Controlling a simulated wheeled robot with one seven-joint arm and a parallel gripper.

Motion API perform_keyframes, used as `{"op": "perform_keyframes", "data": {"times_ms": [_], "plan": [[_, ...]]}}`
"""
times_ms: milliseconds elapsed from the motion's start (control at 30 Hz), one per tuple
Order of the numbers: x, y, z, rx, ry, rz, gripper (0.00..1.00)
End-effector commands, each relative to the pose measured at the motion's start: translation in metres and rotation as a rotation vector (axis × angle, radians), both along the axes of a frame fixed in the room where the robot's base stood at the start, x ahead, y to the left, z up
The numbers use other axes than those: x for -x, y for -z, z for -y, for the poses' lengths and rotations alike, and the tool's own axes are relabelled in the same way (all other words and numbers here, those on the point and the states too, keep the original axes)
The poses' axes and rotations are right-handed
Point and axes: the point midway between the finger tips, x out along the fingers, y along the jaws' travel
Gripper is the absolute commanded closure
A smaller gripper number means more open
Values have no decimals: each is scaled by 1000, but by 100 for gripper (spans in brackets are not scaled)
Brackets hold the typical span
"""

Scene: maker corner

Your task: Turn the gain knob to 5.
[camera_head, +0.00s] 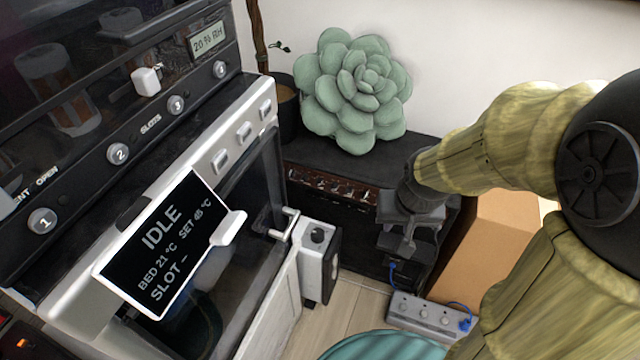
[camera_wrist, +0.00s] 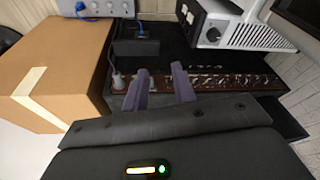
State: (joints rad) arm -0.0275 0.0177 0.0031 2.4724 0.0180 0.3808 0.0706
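A black amplifier (camera_head: 390,155) stands against the wall, with a brown control panel (camera_head: 330,189) along its front top edge. The panel carries a row of small silvery knobs and also shows in the wrist view (camera_wrist: 235,82). The knob labels are too small to read, so I cannot tell which knob is gain or where it points. My gripper (camera_head: 402,246) is in front of the panel's right part in the head view and hides that end. In the wrist view its two purple-grey fingers (camera_wrist: 160,70) are apart with nothing held, over the panel; contact cannot be told.
A cardboard box (camera_head: 505,240) stands right of the amplifier. A white box with a black knob (camera_head: 317,236) stands left of my gripper. A grey unit with blue cable (camera_head: 424,314) lies on the floor. A green succulent-shaped cushion (camera_head: 355,90) sits on the amplifier.

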Motion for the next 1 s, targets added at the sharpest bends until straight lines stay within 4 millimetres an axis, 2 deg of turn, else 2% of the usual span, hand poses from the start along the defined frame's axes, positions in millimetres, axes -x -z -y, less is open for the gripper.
{"op": "perform_keyframes", "data": {"times_ms": [33, 167, 300, 433, 500, 600, 1000], "plan": [[-16, 12, -7, -15, 18, 20, 73], [-64, 16, -33, -79, 98, 79, 73], [-111, 13, -72, -174, 180, 135, 73], [-140, 4, -107, -258, 239, 169, 73], [-149, -2, -119, -289, 261, 177, 73], [-155, -8, -127, -314, 279, 183, 73], [-157, -9, -126, -317, 288, 182, 73]]}}
